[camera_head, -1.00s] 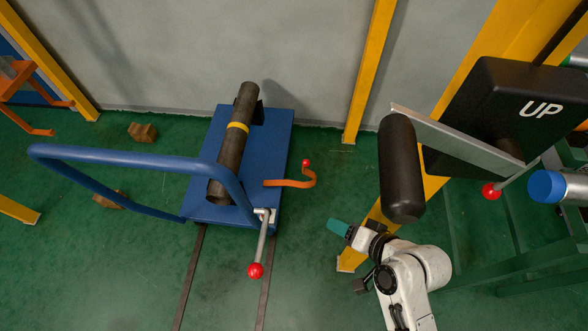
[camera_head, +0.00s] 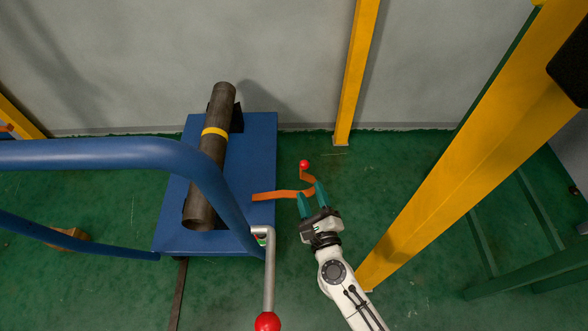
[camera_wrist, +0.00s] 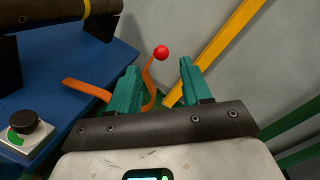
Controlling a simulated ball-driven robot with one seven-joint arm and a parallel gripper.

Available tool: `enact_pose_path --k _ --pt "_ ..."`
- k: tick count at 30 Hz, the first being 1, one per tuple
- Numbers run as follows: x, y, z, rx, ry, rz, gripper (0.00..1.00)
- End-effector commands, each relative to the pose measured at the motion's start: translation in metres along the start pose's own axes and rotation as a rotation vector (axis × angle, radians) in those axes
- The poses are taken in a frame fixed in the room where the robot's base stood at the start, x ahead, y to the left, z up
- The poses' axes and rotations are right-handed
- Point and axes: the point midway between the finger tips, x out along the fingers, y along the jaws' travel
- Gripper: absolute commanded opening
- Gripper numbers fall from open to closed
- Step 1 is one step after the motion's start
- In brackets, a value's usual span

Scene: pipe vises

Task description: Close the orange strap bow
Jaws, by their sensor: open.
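The orange strap bow (camera_head: 275,195) sticks out from the right side of the blue cart (camera_head: 262,150), curving up to a red ball (camera_head: 304,164) at its end. It is swung out, away from the dark pipe (camera_head: 208,165) with a yellow band. My gripper (camera_head: 309,196) is open, its teal fingers at the strap's curved outer part, below the red ball. In the wrist view the strap (camera_wrist: 148,84) rises beside the left finger, and the red ball (camera_wrist: 161,52) shows beyond the gap between the fingers. I cannot tell whether a finger touches the strap.
A blue tubular handle (camera_head: 140,155) crosses the left. A grey lever (camera_head: 268,270) with a red knob stands at the cart's front corner. Yellow posts (camera_head: 357,75) stand at the back and right (camera_head: 470,150). A black knob (camera_wrist: 25,122) sits on the cart. Green floor lies right of the strap.

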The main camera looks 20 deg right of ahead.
Motion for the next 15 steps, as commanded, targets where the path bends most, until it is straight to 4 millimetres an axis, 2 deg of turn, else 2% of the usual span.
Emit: enact_pose_path --k 3,8,15 --pt "0.002 0.003 -0.011 0.046 0.029 -0.027 0.48" --pt "0.015 0.001 -0.011 0.052 0.032 -0.032 0.48" --pt "0.059 0.0 -0.012 0.049 0.03 -0.031 0.48"
